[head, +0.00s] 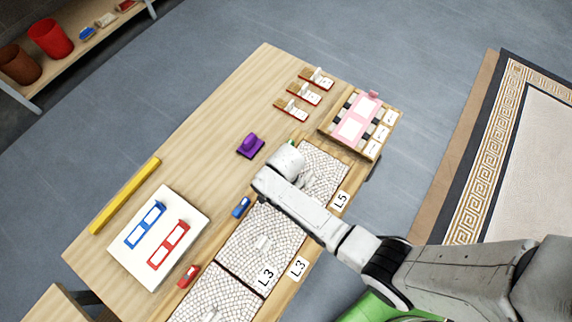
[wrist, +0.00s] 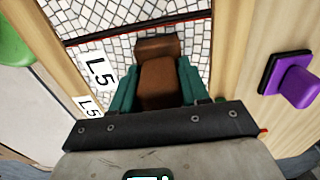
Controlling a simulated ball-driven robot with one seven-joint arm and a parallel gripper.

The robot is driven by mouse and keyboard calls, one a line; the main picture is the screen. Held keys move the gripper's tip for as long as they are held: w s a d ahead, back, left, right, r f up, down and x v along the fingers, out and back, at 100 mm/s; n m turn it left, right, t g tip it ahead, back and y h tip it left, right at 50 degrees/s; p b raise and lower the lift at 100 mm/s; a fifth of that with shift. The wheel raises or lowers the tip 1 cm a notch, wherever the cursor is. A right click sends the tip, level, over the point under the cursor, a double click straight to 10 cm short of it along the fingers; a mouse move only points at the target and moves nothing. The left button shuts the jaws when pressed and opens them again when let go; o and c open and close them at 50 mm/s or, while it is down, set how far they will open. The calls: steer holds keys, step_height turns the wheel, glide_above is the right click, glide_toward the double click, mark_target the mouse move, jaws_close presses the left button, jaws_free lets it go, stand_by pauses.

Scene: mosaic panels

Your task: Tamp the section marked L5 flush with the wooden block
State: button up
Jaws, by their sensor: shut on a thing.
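My gripper (wrist: 157,85) has green fingers closed on the sides of a brown wooden block (wrist: 158,55), in the wrist view. The block is over the white-tiled mosaic section L5 (wrist: 118,52); I cannot tell whether it touches the tiles. Two L5 labels, one on the tiles (wrist: 98,72) and one on the wooden frame (wrist: 89,106), lie left of the gripper. In the head view section L5 (head: 322,172) is partly covered by my arm, with its frame label (head: 341,199) at the right. The fingers and block are hidden there behind my arm.
A purple-handled tool (head: 250,145) lies left of the panel; it also shows in the wrist view (wrist: 290,80). Section L3 (head: 240,255) is nearer. A tray with pink pieces (head: 326,126) stands beyond L5. A white board (head: 150,262) and yellow bar (head: 125,195) lie left.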

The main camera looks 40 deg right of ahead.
step_height(320, 180, up, 7)
steer(key=p, duration=0.7)
steer(key=shift+f, duration=0.1)
stand_by(0.6)
steer(key=shift+f+b, duration=2.35)
steer(key=shift+f, duration=0.5)
steer(key=shift+f+b, duration=0.3)
steer(key=shift+f, duration=0.45)
stand_by(1.0)
steer(key=shift+r, duration=0.15)
steer(key=shift+r+p, duration=3.4)
steer(key=shift+p, duration=0.05)
